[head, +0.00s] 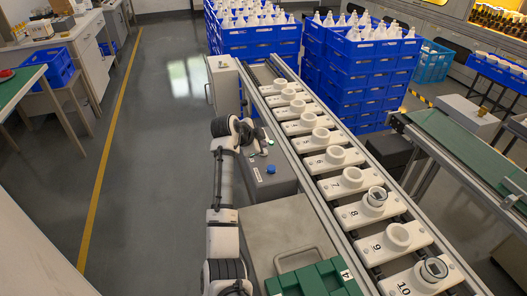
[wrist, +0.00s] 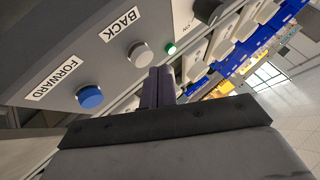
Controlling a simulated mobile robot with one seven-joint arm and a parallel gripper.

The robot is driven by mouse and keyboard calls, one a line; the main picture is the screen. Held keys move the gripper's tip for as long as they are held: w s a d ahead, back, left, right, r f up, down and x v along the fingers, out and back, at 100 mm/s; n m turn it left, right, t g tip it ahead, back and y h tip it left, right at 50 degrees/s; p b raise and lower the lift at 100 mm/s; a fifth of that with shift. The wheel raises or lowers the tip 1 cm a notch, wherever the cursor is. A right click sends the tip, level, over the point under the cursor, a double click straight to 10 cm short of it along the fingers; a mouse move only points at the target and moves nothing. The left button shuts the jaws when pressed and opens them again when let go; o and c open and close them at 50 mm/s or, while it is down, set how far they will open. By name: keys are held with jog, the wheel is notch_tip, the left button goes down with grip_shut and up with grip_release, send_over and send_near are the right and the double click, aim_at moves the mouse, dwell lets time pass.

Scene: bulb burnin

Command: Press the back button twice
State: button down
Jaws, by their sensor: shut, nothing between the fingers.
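The back button (wrist: 139,54) is a round pale grey button beside its "BACK" label (wrist: 119,24) on the grey control box (head: 280,185). My gripper (wrist: 160,74) is shut and empty. In the wrist view its fingertips appear just beside the lower right edge of the back button; I cannot tell whether they touch it. In the head view the gripper end of my arm is over the far part of the control box, and I cannot make out the back button there. The blue forward button (wrist: 90,97) is beside the back button and also shows in the head view (head: 271,169).
A lit green lamp (wrist: 171,48) is near the back button. A conveyor with numbered white carriers (head: 345,181) runs along the box's right side; carriers 8 and 10 hold glass-like pieces. Blue crates (head: 262,42) stand behind. A green tray (head: 305,281) is in front. Floor at left is clear.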

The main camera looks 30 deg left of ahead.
jog(key=shift+f, duration=0.45)
jog(key=shift+f+b, duration=0.55)
jog(key=shift+b, duration=0.05)
dwell(0.4)
jog(key=shift+r, duration=0.1)
jog(key=shift+r+p, duration=0.5)
jog(key=shift+r, duration=0.4)
jog(key=shift+r+p, duration=1.5)
jog(key=shift+r, duration=1.05)
jog(key=shift+f, duration=0.1)
